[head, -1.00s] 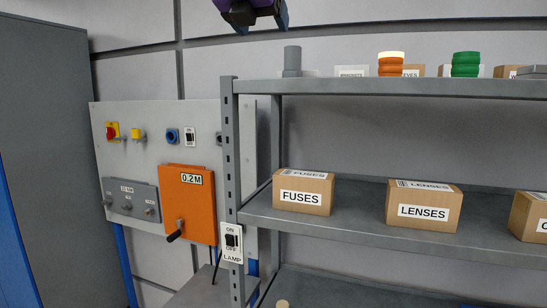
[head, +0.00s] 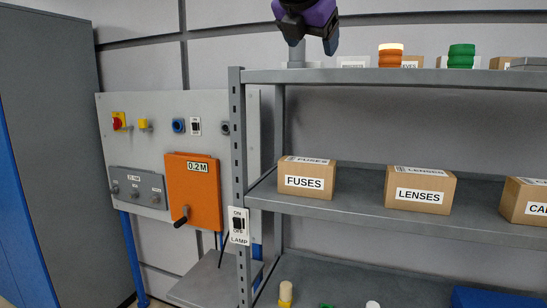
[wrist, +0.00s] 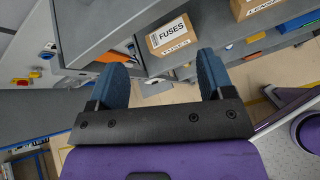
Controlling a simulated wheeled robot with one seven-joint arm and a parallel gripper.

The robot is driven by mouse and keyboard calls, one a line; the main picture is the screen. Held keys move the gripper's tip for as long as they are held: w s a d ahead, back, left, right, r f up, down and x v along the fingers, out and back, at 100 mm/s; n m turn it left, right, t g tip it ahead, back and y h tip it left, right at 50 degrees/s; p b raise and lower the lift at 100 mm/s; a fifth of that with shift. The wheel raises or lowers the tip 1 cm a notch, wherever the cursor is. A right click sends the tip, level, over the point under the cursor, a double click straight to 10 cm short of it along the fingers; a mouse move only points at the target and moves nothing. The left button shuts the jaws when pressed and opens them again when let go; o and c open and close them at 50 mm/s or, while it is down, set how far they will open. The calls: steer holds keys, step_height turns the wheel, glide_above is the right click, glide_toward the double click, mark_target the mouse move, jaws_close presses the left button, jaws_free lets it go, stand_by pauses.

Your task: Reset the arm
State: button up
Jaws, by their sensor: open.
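My gripper (head: 314,40) shows at the top of the head view, in front of the upper shelf, over its left part. Its two blue fingers are apart with nothing between them. In the wrist view my gripper (wrist: 162,85) is also open and empty, and the fingers point toward the shelf rack. The upper parts of my arm are outside the head view.
The grey rack (head: 239,140) holds a FUSES box (head: 306,178) and a LENSES box (head: 419,190) on its middle shelf. Orange (head: 390,59) and green (head: 461,59) stacks stand on top. An orange 0.2M box (head: 193,195) is on the left panel.

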steer(key=s+d+f+m+g+y, duration=0.1)
steer(key=s+d+f+m, duration=0.25)
steer(key=d, duration=0.25)
steer(key=s+d+f+m+g, duration=0.2)
steer(key=s+d+f+m, duration=0.1)
steer(key=d+f+m, duration=0.25)
steer(key=s+d+f+m+g+y, duration=0.1)
steer(key=s+d+f+m, duration=0.25)
steer(key=d, duration=0.35)
steer(key=s+d+f+m+y, duration=0.1)
steer(key=s+d+f+m, duration=0.1)
steer(key=s+f+m, duration=0.5)
steer(key=s+d+f+m+g+y, duration=0.1)
steer(key=s+d+f+m, duration=0.1)
steer(key=s+f+m, duration=0.6)
steer(key=shift+s+d+f, duration=0.2)
steer(key=shift+s+d, duration=0.2)
steer(key=shift+s, duration=0.25)
steer(key=shift+c, duration=0.2)
